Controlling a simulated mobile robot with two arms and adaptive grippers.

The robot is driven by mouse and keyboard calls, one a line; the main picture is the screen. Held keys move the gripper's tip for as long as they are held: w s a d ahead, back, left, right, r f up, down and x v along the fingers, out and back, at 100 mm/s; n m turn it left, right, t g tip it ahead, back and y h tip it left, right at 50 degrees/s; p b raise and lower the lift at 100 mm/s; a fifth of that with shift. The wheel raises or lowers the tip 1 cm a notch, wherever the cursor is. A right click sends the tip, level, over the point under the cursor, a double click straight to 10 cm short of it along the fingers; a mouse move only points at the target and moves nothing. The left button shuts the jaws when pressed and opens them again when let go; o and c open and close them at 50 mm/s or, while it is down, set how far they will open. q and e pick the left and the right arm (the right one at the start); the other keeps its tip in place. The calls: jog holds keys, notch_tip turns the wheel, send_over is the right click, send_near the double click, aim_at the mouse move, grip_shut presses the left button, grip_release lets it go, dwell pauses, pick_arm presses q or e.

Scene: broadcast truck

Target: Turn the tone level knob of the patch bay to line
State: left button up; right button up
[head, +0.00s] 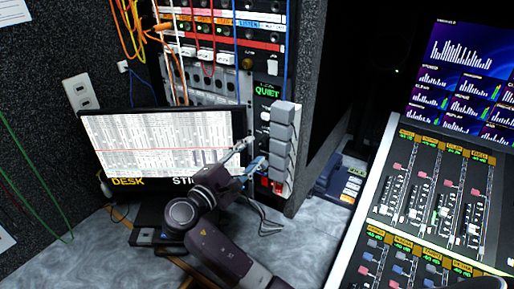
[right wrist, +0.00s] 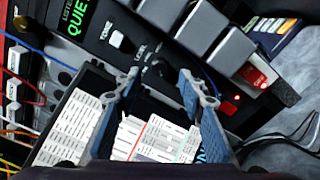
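The patch bay's narrow black panel (head: 266,108) stands right of the cable rack in the head view, with a green QUIET display. In the right wrist view, a small dark knob (right wrist: 157,70) sits on this panel (right wrist: 98,48) beside small white lettering; its pointer setting is too small to read. My right gripper (head: 252,154) is at the lower part of the panel. In the right wrist view its two blue-padded fingers (right wrist: 160,84) are spread, with the knob just beyond and between the tips. Contact cannot be told. In the head view the gripper hides the knob. My left gripper is out of view.
Grey blocks (head: 282,130) project from the panel's right side, close to the gripper, with a lit red button (head: 277,185) below. A monitor (head: 150,140) stands left, behind my arm. Cables (head: 180,55) hang over the rack. A mixing console (head: 425,200) fills the right.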

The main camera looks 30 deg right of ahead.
jog(key=shift+v, duration=1.9)
